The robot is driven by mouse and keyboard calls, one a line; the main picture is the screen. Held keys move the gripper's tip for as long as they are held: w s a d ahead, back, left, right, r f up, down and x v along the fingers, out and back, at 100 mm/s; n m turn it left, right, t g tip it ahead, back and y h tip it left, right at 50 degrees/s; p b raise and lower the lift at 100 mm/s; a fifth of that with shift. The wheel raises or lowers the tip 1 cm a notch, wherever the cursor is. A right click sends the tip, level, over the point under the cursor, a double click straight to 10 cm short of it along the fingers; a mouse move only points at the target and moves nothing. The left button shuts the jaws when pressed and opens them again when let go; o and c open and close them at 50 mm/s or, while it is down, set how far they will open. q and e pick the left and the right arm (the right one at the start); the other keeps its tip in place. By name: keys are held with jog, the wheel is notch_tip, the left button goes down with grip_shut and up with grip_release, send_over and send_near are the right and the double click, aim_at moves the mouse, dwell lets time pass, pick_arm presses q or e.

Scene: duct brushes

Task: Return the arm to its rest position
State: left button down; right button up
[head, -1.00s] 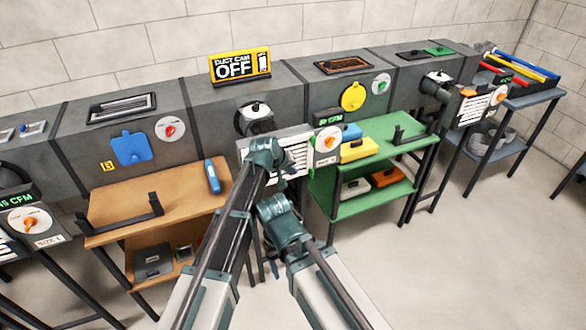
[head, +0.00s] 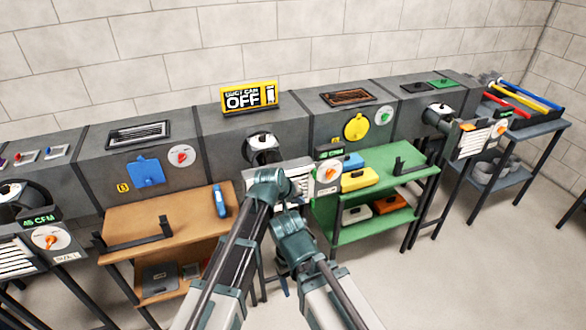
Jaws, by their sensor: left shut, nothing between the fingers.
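My left arm (head: 232,252) comes in from the lower left and bends at a teal joint (head: 270,187) in front of the middle duct station. My left gripper (head: 281,284) is small and dark, low behind the arms, shut and empty. It is mostly hidden, and its fingertips are hard to make out. My right arm (head: 292,240) is bent beside the left arm, on its right. I cannot make out a right gripper.
A grey duct (head: 225,140) runs along the wall, with a "DUCT CAM OFF" sign (head: 249,97) on top. A brown bench (head: 190,212) stands left of my arms and a green bench (head: 400,158) right. A blue-grey table (head: 545,128) is far right.

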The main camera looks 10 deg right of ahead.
pick_arm(q)
jog(key=s+a+f+g+y, duration=0.2)
jog(key=s+a, duration=0.8)
jog(key=a, duration=0.3)
jog(key=s+a+f+g+y, duration=0.2)
jog(key=s+a+g+y, duration=0.1)
jog(key=s+a, duration=0.85)
jog(key=s+d+m+y, duration=0.1)
jog(key=s+d+m, duration=0.3)
jog(key=d, duration=0.5)
jog(key=shift+s+m+g, duration=0.3)
jog(key=shift+g, duration=0.1)
